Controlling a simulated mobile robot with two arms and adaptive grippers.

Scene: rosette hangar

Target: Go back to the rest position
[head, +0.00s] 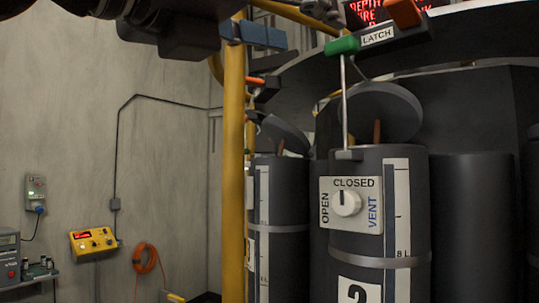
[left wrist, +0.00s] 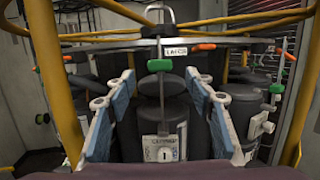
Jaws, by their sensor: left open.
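My left gripper (head: 285,24) reaches in from the top left of the head view, its blue-padded fingers near the top edge beside a yellow post. In the left wrist view my left gripper (left wrist: 160,82) has its two blue fingers spread wide, with nothing held between them. My right gripper is in neither view.
A yellow post (head: 233,160) rises close below my left gripper. Dark canister 2 (head: 380,265) has a knob (head: 346,203). A green latch handle (head: 342,45) and an orange handle (head: 403,12) are above it. A yellow box (head: 93,242) hangs on the left wall.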

